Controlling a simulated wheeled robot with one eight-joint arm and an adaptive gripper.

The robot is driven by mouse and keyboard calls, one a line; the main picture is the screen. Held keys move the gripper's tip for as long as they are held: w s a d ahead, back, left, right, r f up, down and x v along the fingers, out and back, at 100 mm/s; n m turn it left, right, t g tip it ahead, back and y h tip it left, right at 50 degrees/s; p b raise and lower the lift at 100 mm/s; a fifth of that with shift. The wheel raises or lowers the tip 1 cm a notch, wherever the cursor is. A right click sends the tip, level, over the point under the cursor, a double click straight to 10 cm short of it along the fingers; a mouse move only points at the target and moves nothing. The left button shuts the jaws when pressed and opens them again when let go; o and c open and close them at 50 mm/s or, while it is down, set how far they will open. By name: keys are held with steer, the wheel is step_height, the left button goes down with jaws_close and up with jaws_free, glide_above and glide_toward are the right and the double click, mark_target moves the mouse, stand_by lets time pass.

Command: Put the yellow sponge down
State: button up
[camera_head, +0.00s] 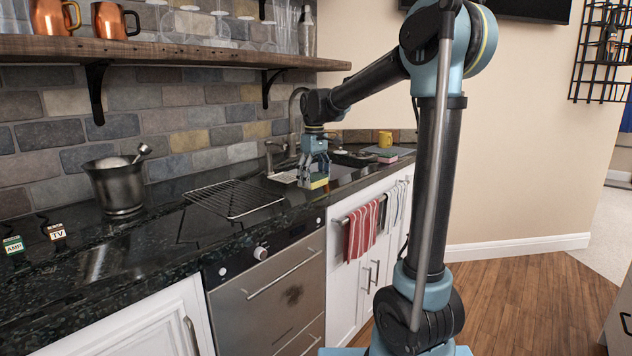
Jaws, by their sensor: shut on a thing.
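My gripper (314,172) points down over the dark counter, near the sink area. It is shut on the yellow sponge (319,183), which shows as a small yellow block with a green layer between the fingertips. I cannot tell whether the sponge touches the counter or hangs just above it. The dark stone counter (160,262) runs along the wall under it.
A wire rack (232,199) and a metal ice bucket (117,187) stand to the left. A faucet (276,157) is behind my gripper. A yellow mug (385,139) and a pink block (387,159) are to the right. A shelf (180,52) overhangs the back.

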mark_target(314, 176)
steer(key=shift+f, duration=0.2)
steer(key=o, duration=1.3)
steer(key=shift+f, duration=0.1)
step_height(314, 176, up, 12)
steer(key=shift+r, duration=0.15)
steer(key=s+d+f+m+t, duration=0.1)
steer(key=s+d+f+m, duration=0.2)
steer(key=s+d+f, duration=0.35)
steer(key=s+d+f+m, duration=0.2)
steer(key=s+d+f, duration=0.2)
steer(key=s+d, duration=0.45)
steer(key=s+d+f+m, duration=0.1)
steer(key=s+d+f, duration=0.1)
steer(key=s+f, duration=0.3)
steer(key=s+d+f+m, duration=0.2)
steer(key=s+f, duration=0.4)
steer(key=f, duration=0.2)
steer(key=s+d+f+m+t, duration=0.1)
steer(key=s+d+f+m, duration=0.1)
steer(key=s+f, duration=0.3)
steer(key=shift+s+d+f, duration=0.35)
steer(key=shift+d+f, duration=0.15)
steer(key=shift+f, duration=0.2)
